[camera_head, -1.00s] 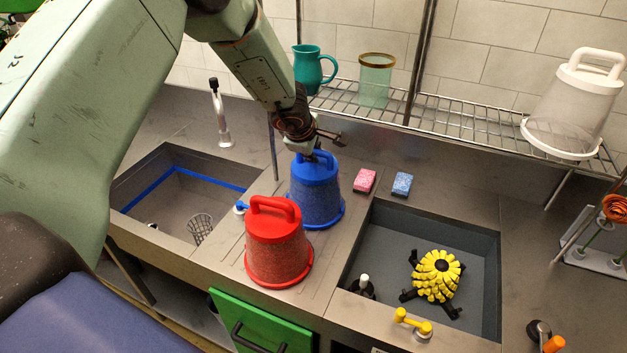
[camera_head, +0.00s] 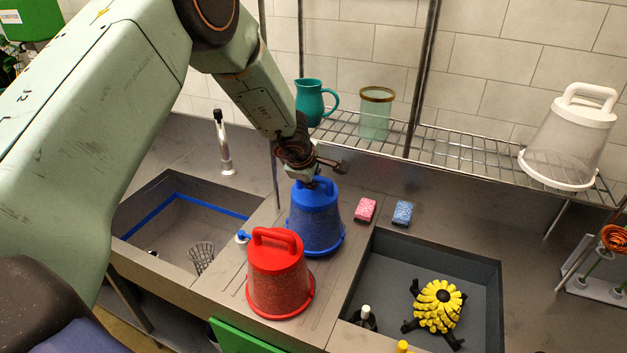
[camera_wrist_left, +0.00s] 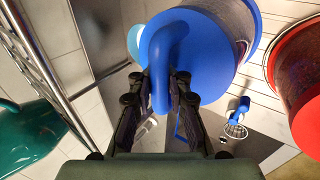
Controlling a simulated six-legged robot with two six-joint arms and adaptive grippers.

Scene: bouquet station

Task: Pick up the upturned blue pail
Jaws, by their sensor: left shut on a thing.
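The upturned blue pail (camera_head: 316,222) stands on the ribbed counter between the two sinks, handle on top. It also shows in the left wrist view (camera_wrist_left: 205,38), with its blue handle (camera_wrist_left: 160,62) between my fingers. My left gripper (camera_head: 312,184) is at the top of the pail, and in the left wrist view my gripper (camera_wrist_left: 160,88) is shut on the handle from both sides. The pail's base looks to be on the counter. My right gripper is in neither view.
An upturned red pail (camera_head: 280,275) stands close in front of the blue one. Pink (camera_head: 365,210) and blue (camera_head: 402,213) sponges lie to the right. A wire shelf (camera_head: 455,153) behind holds a teal jug (camera_head: 312,103), a glass vessel (camera_head: 375,115) and a clear pail (camera_head: 568,145).

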